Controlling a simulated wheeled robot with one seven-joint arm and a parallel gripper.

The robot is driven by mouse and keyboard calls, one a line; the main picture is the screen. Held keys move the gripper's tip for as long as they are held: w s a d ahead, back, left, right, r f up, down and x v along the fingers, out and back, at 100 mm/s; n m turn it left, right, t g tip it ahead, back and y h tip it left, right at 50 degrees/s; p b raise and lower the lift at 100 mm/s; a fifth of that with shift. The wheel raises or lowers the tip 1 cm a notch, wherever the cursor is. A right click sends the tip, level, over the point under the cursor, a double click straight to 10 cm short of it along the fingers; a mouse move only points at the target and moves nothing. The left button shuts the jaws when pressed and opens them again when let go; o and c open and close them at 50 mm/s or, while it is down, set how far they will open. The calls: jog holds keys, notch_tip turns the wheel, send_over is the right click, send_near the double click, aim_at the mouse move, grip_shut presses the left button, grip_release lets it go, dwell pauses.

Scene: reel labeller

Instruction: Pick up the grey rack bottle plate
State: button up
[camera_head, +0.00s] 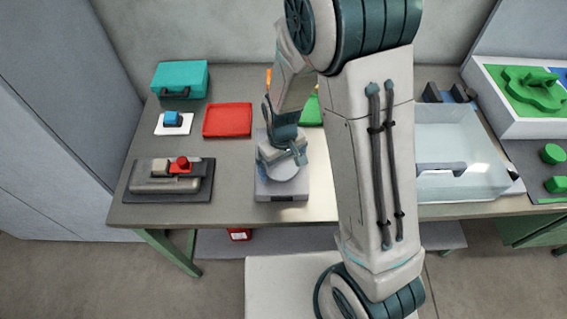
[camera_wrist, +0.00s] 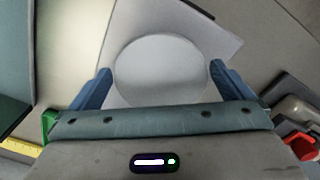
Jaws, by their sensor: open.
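A pale grey round plate (camera_wrist: 160,70) lies on a light grey square base (camera_wrist: 205,30) in the wrist view. I take it for the rack bottle plate. In the head view the round plate (camera_head: 284,172) shows only in part, on its grey base (camera_head: 283,190) near the table's front edge. My gripper (camera_wrist: 160,75) is open and empty, with one blue finger on each side of the plate in the wrist view. I cannot tell whether the fingers touch it or are above it. In the head view my wrist hides the back of the base.
A red tray (camera_head: 228,120), a teal case (camera_head: 180,79), a blue block on a white pad (camera_head: 173,123) and a grey device on a dark mat (camera_head: 168,180) stand to the left. A clear bin (camera_head: 460,180) stands right of my arm. Bare table lies left of the base.

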jog(key=shift+f, duration=0.7)
jog(key=c, duration=0.9)
jog(key=shift+r, duration=0.1)
